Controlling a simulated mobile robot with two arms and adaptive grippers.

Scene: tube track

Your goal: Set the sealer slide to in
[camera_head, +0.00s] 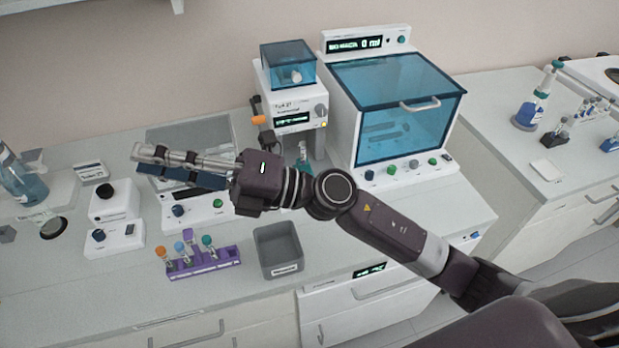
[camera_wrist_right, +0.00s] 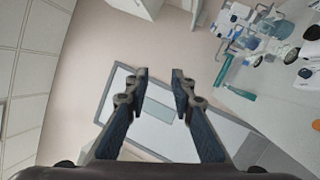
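A white bench machine (camera_head: 292,122) with a blue clear box on top, a small green display and a grey knob stands at the back centre. Its label is too small to read, so I cannot tell for sure that it is the sealer. An orange-ended part (camera_head: 259,120) sticks out of its left side; I cannot tell whether this is the slide. My right gripper (camera_head: 148,160) reaches across in front of the machine, fingers pointing left, above a flat white device. In the right wrist view my right gripper (camera_wrist_right: 160,73) is open and empty. My left gripper is not in view.
A blue-windowed cabinet (camera_head: 405,115) stands right of the machine. A purple rack (camera_head: 205,262) with several capped tubes and a grey bin (camera_head: 279,250) stand at the front. A small knobbed device (camera_head: 112,203) is at left.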

